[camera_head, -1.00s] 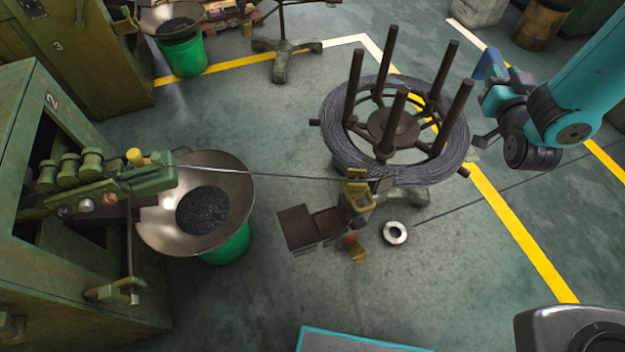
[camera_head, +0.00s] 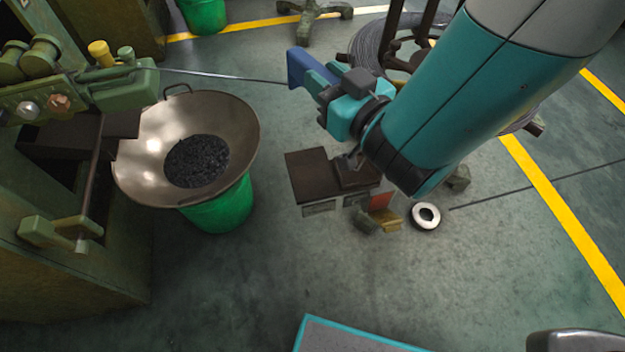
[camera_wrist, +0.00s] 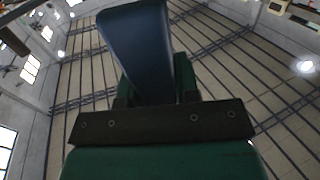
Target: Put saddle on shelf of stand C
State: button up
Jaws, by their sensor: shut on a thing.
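My gripper (camera_head: 308,76) is teal, at the end of my arm in the upper middle of the head view. It is shut on a dark blue piece (camera_head: 297,68), which fits the saddle, though its full shape is unclear. The blue piece also shows, pointing up from the jaws, in the wrist view (camera_wrist: 137,45). A low stand with brown plates (camera_head: 312,174) is below and right of the gripper, partly hidden by my arm. I cannot read a letter on it, so cannot tell whether it is stand C.
Machine 2 (camera_head: 75,210) stands left, with a metal pan (camera_head: 238,135) on a green bucket (camera_head: 222,208). A wire (camera_head: 225,76) runs from the machine towards the gripper. A wire coil (camera_head: 372,45) is partly behind my arm. A metal ring (camera_head: 426,215) lies on the floor.

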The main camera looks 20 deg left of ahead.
jog(key=shift+s+a+f+b, duration=0.1)
jog(key=shift+f+b, duration=2.75)
jog(key=shift+f, duration=2.2)
jog(key=shift+s+a+f+b, duration=0.1)
jog(key=shift+f+b, duration=2.7)
jog(key=shift+f, duration=2.2)
jog(key=shift+f, duration=0.2)
jog(key=o, duration=1)
